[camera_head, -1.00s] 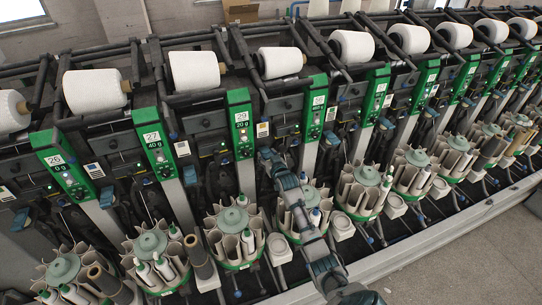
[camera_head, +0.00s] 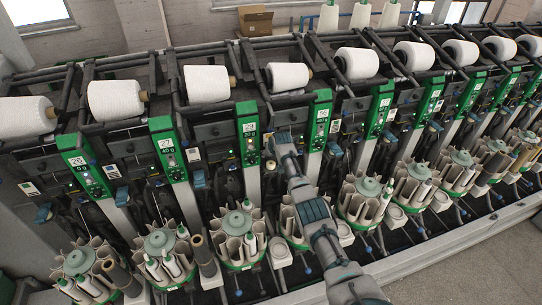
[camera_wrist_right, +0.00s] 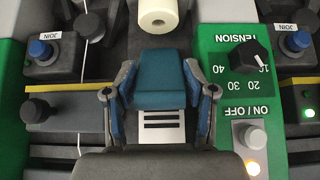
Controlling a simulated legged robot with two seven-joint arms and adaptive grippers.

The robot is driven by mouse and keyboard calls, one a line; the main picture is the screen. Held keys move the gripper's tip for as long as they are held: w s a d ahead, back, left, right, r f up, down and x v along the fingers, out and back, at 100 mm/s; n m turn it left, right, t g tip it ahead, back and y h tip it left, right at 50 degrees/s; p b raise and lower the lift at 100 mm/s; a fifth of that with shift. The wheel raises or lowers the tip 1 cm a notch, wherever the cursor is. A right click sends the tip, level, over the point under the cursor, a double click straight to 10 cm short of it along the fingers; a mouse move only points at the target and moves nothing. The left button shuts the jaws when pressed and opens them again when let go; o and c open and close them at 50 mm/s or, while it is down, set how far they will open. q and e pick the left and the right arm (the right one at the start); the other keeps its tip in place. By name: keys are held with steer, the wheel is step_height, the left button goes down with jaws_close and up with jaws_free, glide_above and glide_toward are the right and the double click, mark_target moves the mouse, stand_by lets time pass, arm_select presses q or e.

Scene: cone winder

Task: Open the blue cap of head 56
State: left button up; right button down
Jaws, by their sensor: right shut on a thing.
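The green panel that seems to read 56 (camera_head: 321,118) stands right of the panel marked 29 (camera_head: 248,132) in the head view. My right gripper (camera_head: 275,144) is between these two panels, and the cap there is hidden behind it. In the right wrist view the blue cap (camera_wrist_right: 160,80) lies between the two fingers of my right gripper (camera_wrist_right: 161,95), which is shut on it. A slotted light plate shows just below the cap. I cannot tell how far the cap is open. My left gripper is not in view.
Beside the cap in the wrist view are a black tension knob (camera_wrist_right: 259,63), a lit ON / OFF button (camera_wrist_right: 252,137) and blue JOIN buttons (camera_wrist_right: 40,49). White yarn cones (camera_head: 287,76) line the top. Round bobbin magazines (camera_head: 238,238) stand below in a row.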

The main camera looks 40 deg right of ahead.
steer(key=shift+w+d+r+g, duration=0.1)
steer(key=shift+w+r+g, duration=0.1)
steer(key=shift+g, duration=0.2)
steer(key=c, duration=0.8)
jaws_free()
steer(key=o, duration=0.3)
steer(key=shift+w, duration=0.1)
steer(key=shift+w+f, duration=0.1)
steer(key=shift+f, duration=0.05)
steer(key=shift+d, duration=0.1)
